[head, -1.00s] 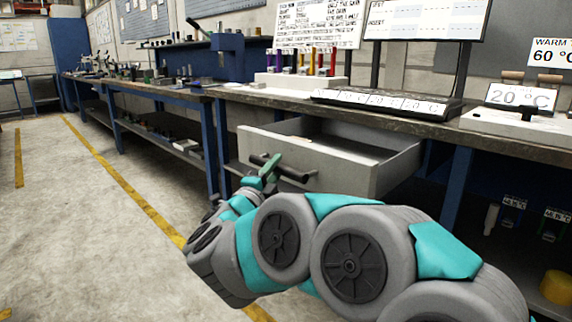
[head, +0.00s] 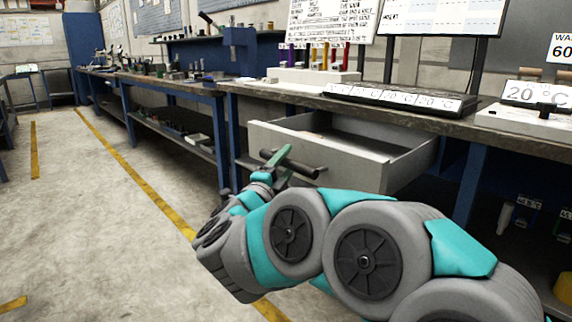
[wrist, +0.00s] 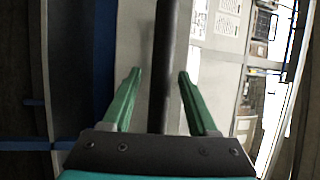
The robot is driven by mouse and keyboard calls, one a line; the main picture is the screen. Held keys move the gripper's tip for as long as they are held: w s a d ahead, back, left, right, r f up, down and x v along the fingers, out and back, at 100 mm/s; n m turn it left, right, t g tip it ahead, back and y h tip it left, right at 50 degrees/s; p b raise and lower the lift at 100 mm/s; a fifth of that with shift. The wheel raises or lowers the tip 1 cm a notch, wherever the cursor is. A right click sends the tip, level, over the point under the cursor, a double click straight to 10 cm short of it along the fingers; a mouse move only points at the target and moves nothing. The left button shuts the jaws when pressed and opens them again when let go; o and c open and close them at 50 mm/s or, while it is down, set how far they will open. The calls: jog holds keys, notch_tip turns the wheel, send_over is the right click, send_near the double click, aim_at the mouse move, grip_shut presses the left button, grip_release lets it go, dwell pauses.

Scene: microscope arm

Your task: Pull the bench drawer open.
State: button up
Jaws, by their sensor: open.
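The bench drawer (head: 330,164) is pulled out from under the bench top in the head view, and its grey interior shows. Its dark bar handle (head: 306,169) runs across the front panel. My gripper (head: 281,167) is at the left part of the handle, with its green fingers spread to either side of the bar. In the wrist view my gripper (wrist: 158,78) is open, and the handle (wrist: 166,55) passes between the fingers, closer to the right one, with no clear grip on it. Whether a finger touches the bar cannot be told.
The bench top (head: 400,118) carries a tube rack (head: 313,76), a black labelled tray (head: 400,99) and a white hot plate (head: 520,122). Blue bench legs (head: 468,185) stand right of the drawer. The floor (head: 90,220) at left is clear, with yellow lines.

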jog(key=v, duration=0.7)
jog(key=shift+s+a, duration=0.25)
jog(key=shift+s, duration=0.1)
jog(key=shift+f, duration=0.15)
